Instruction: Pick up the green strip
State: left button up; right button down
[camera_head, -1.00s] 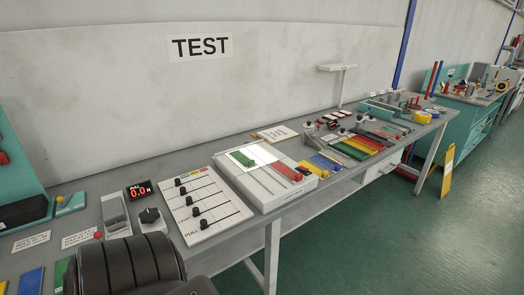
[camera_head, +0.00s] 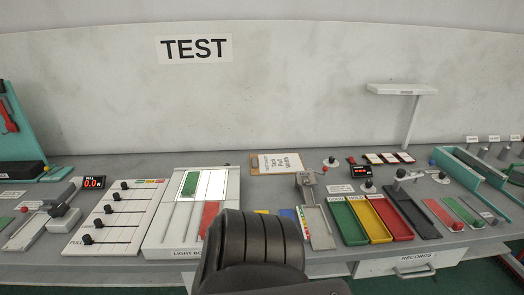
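More than one green piece is in view, and I cannot tell which one the task means. A flat green strip (camera_head: 189,184) lies on the lit white panel of the light box (camera_head: 157,228), at its upper left. Another narrow green strip (camera_head: 458,209) lies on the bench at the right, between a red strip (camera_head: 437,213) and a grey one. Neither gripper is in view, and nothing is seen touching either green strip.
The bench (camera_head: 335,262) runs across the picture below the wall. A slider board (camera_head: 115,218) stands left of the light box. Green, yellow, red and dark trays (camera_head: 346,222) stand at centre right. A red piece (camera_head: 209,215) lies on the light box.

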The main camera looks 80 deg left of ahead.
aim_at(188, 191)
jog(key=i, duration=0.95)
jog(key=u, duration=3.6)
